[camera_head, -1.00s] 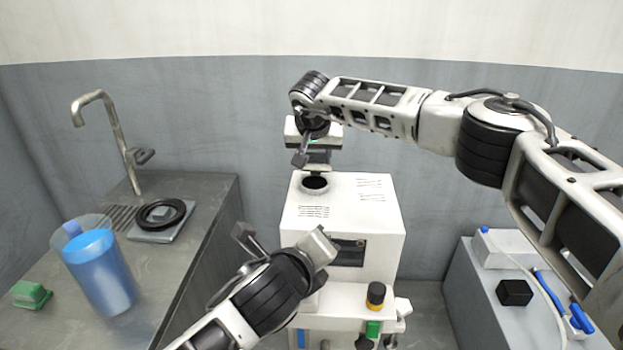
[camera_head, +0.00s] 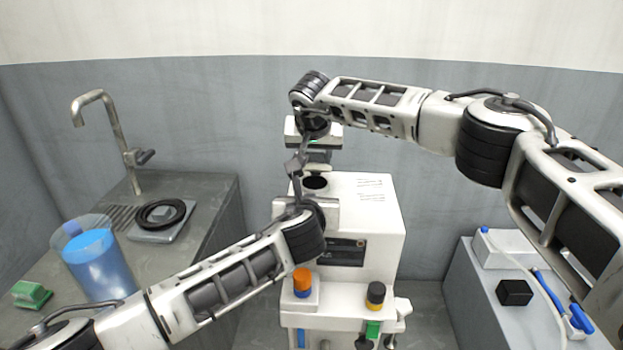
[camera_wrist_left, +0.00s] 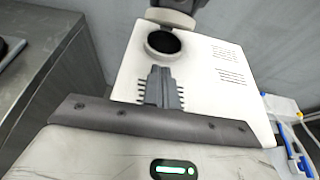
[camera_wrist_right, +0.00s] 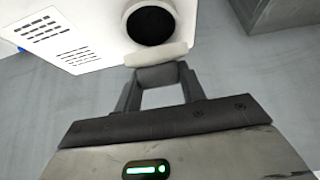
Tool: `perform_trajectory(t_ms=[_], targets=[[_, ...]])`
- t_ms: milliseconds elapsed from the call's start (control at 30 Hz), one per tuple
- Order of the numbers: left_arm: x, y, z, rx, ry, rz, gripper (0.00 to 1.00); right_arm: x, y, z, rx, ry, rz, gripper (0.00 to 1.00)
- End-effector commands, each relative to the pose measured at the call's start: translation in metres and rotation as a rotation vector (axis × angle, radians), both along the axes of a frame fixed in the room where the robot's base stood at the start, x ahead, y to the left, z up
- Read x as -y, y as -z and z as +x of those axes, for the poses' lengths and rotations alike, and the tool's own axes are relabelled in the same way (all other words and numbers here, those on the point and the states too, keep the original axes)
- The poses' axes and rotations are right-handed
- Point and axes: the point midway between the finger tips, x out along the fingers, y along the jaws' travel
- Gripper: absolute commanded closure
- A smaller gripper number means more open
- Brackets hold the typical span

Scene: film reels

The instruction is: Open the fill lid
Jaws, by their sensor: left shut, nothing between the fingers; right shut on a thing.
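The white machine (camera_head: 375,210) has a round dark fill opening (camera_head: 315,182) in its top, uncovered. The opening also shows in the left wrist view (camera_wrist_left: 163,42). The pale fill lid (camera_wrist_right: 157,56) stands raised at the far side of the opening, seen nearly edge-on in the right wrist view. My right gripper (camera_wrist_right: 158,75) is shut on this lid. My left gripper (camera_wrist_left: 161,75) is shut and empty, over the machine top in front of the opening. In the head view its fingers are mostly hidden by its own wrist.
A sink counter at left holds a blue pitcher (camera_head: 98,265), a green block (camera_head: 31,294), a black ring (camera_head: 160,214) and a tap (camera_head: 110,120). A grey bench (camera_head: 480,310) with a black cube (camera_head: 514,292) stands at right.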

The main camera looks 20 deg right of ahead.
Motion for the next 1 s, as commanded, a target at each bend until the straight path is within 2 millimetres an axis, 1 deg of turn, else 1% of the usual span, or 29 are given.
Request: perform_trajectory(t_ms=[33,167,200,300,367,500,867,1000], targets=[[0.003,0.002,0.006,0.000,-0.001,0.000,1.00,-0.001,0.000,0.000,-0.002,-0.003,0.001,1.00],[0.009,0.006,0.018,0.000,0.000,0.000,1.00,-0.001,0.000,0.000,-0.002,-0.003,0.001,1.00],[0.010,-0.003,0.023,0.003,0.000,-0.004,1.00,-0.001,0.000,0.000,-0.002,-0.003,0.001,1.00],[0.013,-0.015,0.030,0.002,0.001,-0.004,1.00,-0.001,0.000,0.000,-0.002,-0.003,0.001,1.00],[0.014,-0.019,0.033,0.001,0.000,-0.001,1.00,-0.001,0.000,0.000,-0.002,-0.003,0.001,1.00],[0.016,-0.025,0.037,-0.001,0.000,-0.002,1.00,-0.001,0.000,0.000,-0.002,-0.003,0.001,1.00],[0.016,-0.027,0.038,-0.001,0.001,-0.002,1.00,-0.001,0.000,0.000,-0.001,-0.002,0.002,1.00],[0.019,-0.038,0.044,0.002,0.001,-0.002,1.00,-0.002,0.000,0.000,-0.002,-0.003,0.001,1.00]])
